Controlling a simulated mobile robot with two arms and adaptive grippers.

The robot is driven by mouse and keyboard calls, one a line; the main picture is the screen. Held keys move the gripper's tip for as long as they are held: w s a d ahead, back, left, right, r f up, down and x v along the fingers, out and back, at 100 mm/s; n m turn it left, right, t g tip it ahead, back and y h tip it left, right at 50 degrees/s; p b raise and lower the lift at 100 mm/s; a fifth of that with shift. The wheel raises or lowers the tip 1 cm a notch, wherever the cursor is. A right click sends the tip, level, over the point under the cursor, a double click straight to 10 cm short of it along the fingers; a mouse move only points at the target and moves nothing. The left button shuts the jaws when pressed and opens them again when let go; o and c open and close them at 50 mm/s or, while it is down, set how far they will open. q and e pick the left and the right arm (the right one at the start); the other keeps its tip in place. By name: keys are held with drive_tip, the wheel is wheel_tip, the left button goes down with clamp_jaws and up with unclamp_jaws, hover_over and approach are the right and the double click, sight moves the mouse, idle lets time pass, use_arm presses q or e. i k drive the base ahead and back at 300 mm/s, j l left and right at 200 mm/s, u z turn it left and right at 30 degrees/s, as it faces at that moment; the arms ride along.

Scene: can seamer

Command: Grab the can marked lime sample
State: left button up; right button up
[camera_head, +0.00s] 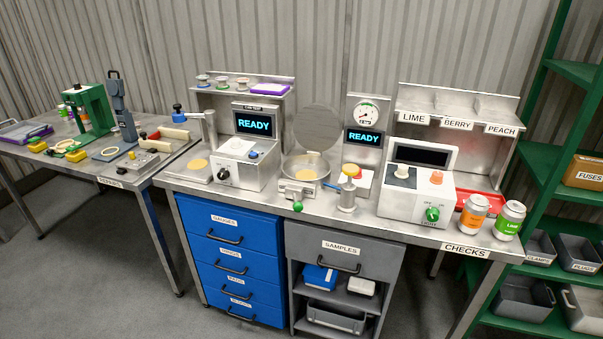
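The lime can (509,221) is white on top with a green label reading lime. It stands upright at the right end of the metal workbench, above the CHECKS label. A can with an orange label (473,214) stands upright close to its left. Neither of my grippers shows in the head view.
A white tester box (417,196) with a green knob stands left of the cans. A red tray (482,203) lies behind them. A green shelf (575,150) with grey bins rises to the right. The floor in front of the bench (464,247) is clear.

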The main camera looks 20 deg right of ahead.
sight(511, 215)
drive_tip(key=z, duration=1.7)
